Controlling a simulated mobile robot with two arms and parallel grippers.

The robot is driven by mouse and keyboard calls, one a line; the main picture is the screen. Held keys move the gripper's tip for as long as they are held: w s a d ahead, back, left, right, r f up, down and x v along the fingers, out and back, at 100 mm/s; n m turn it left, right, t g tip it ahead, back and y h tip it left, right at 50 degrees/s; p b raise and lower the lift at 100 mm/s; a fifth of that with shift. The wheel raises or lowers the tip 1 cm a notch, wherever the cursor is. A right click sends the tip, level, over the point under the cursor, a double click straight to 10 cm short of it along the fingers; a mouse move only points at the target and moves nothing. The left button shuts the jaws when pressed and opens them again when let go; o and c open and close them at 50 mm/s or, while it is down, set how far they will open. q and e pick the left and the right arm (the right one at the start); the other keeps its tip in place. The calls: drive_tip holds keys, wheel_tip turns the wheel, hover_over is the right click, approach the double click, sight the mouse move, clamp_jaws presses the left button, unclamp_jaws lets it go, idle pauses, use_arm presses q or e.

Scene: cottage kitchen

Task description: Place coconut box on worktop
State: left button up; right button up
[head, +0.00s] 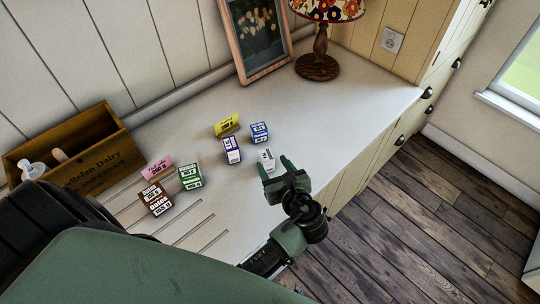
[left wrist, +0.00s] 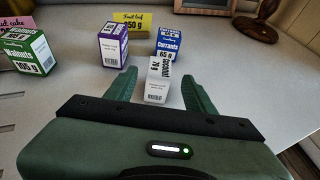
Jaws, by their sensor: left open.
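My left gripper (head: 274,168) is open, with one green finger on each side of the box's near end. My right gripper is not in view.
Near the coconut box stand a blue currants box (head: 259,132), a purple box (head: 231,149) and a yellow card (head: 227,124). Green (head: 189,176) and brown (head: 156,198) boxes and a pink card (head: 157,166) are further left. A wooden crate (head: 110,165), picture frame (head: 262,70) and lamp (head: 318,65) stand behind.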

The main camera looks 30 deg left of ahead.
use_arm(q)
drive_tip(key=p+v, duration=0.4)
drive_tip(key=v, duration=0.4)
drive_tip(key=shift+s+d+r, duration=0.15)
drive_tip(key=shift+d+r, duration=0.05)
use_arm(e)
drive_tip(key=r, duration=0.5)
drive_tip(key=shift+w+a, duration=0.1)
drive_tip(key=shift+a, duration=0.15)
